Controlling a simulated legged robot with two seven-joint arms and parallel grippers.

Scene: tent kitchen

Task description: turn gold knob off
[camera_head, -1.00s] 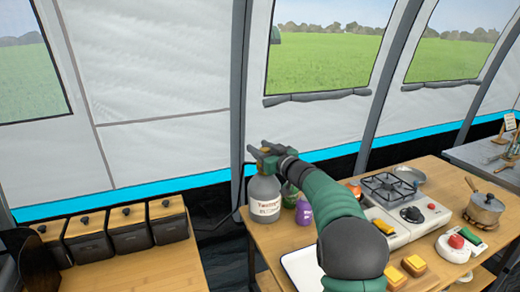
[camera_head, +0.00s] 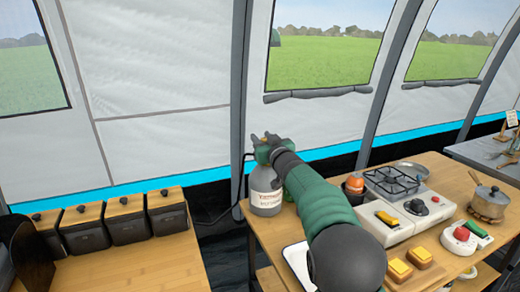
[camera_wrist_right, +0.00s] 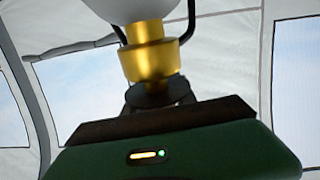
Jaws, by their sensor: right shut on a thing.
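A grey gas bottle (camera_head: 266,196) with a white label stands upright at the left end of the wooden table. My right gripper (camera_head: 265,140) is at the bottle's top, with its arm reaching in from the lower right. In the right wrist view the gold knob and fitting (camera_wrist_right: 153,55) sit between the pale bottle (camera_wrist_right: 130,8) and my right gripper (camera_wrist_right: 158,100). The gripper is shut on the gold knob; its fingers are dark and partly hidden. My left gripper is not in view.
A white gas stove (camera_head: 408,205) stands right of my arm, with an orange-topped jar (camera_head: 353,186) beside it. A pot (camera_head: 488,203) is further right. Yellow-topped blocks (camera_head: 400,270) and a white tray (camera_head: 297,262) are near the front. Lidded boxes (camera_head: 126,226) line the left counter.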

